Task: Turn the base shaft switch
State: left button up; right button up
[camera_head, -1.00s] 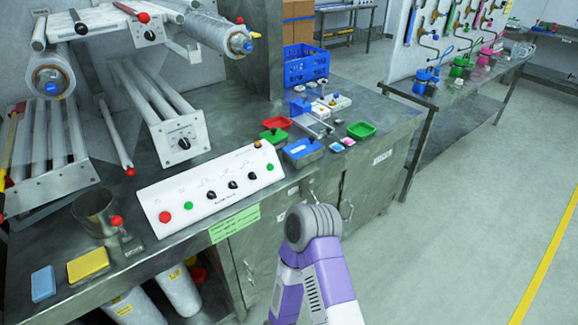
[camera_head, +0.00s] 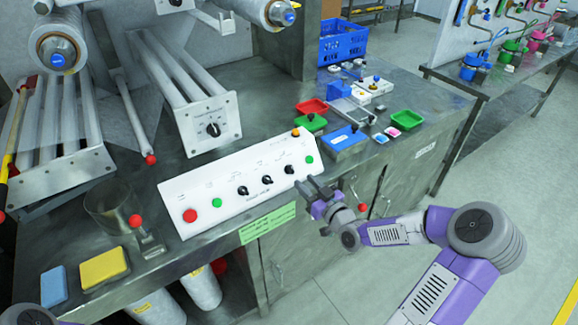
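A white sloped control panel (camera_head: 225,205) lies along the front of the steel bench. It carries a red button (camera_head: 190,215), green buttons, an orange button and three black rotary switches: a left one (camera_head: 242,190), a middle one (camera_head: 267,180) and a right one (camera_head: 290,169). Their labels are too small to read, so I cannot tell which is the base shaft switch. My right gripper (camera_head: 313,186) is at the panel's front right edge, near the right switch, fingers apart and empty. Contact with the panel cannot be told. My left gripper is out of view.
A white roller box with a black knob (camera_head: 212,130) stands behind the panel. A metal cup (camera_head: 110,208), a yellow sponge (camera_head: 104,268) and a blue sponge (camera_head: 54,286) are at left. Red (camera_head: 312,106) and green (camera_head: 407,121) trays are at right. Open floor lies at right.

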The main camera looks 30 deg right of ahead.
aim_at(291, 167)
jog(key=w+b, duration=0.1)
jog(key=w, duration=0.2)
jog(key=w+b, duration=0.1)
jog(key=w, duration=0.3)
jog(key=shift+w+a+r, duration=0.1)
jog(key=shift+w+a, duration=0.1)
jog(key=shift+c, duration=0.3)
grip_shut()
